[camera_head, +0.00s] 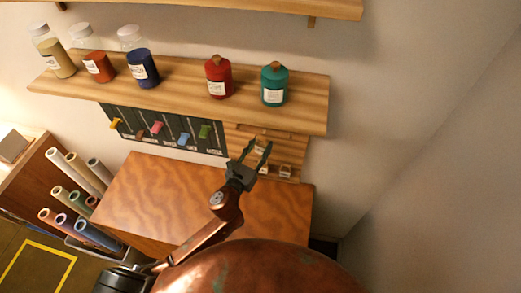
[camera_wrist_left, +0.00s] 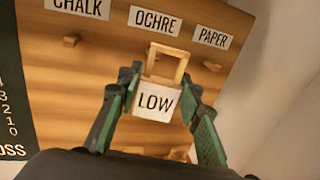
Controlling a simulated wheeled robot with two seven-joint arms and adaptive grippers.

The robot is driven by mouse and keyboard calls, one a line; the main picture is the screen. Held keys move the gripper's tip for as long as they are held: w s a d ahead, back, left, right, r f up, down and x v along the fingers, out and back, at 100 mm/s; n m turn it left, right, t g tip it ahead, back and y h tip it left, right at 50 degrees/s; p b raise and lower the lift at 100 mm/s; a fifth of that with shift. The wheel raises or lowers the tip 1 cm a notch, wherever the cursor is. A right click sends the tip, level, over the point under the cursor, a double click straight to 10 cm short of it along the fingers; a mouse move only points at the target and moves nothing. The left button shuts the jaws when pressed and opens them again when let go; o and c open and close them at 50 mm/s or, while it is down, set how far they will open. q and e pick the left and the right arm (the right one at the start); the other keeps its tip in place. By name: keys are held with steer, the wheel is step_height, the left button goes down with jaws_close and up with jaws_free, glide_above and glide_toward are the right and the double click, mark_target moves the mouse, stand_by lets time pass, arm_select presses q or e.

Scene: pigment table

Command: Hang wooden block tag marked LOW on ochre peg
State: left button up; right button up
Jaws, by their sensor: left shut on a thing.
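In the left wrist view my left gripper (camera_wrist_left: 162,82) is shut on the wooden block tag (camera_wrist_left: 154,105), whose white face reads LOW. The tag's square wooden loop (camera_wrist_left: 181,68) stands above the fingers, below the OCHRE label (camera_wrist_left: 155,21). The ochre peg is not clearly visible; I cannot tell whether the loop is around it or in front of it. In the head view my left gripper (camera_head: 257,156) is at the wooden peg board (camera_head: 235,140) under the shelf. My right gripper is not in view.
The CHALK peg (camera_wrist_left: 71,41) and PAPER peg (camera_wrist_left: 212,66) flank the loop and look empty. Another wooden piece (camera_wrist_left: 178,153) shows lower on the board. Above the board, a shelf (camera_head: 185,92) holds several pigment jars. A wooden table (camera_head: 160,195) below is mostly clear.

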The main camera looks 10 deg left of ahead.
mark_target(267, 132)
arm_select(q)
steer(key=shift+w+f+b, duration=0.2)
steer(key=shift+w+b, duration=0.3)
steer(key=shift+w, duration=1.7)
steer(key=shift+w+a+b, duration=0.1)
steer(key=shift+w+b, duration=0.05)
steer(key=shift+b, duration=0.25)
steer(key=shift+w+f, duration=0.1)
steer(key=shift+w, duration=0.15)
steer(key=shift+c, duration=0.5)
steer(key=shift+w+f, duration=0.1)
steer(key=shift+w, duration=0.1)
steer(key=shift+c, duration=1.1)
steer(key=shift+w+d+f, duration=0.2)
steer(key=shift+w+f, duration=0.1)
steer(key=shift+w, duration=0.1)
jaws_close()
steer(key=shift+s, duration=0.1)
steer(key=shift+a, duration=0.25)
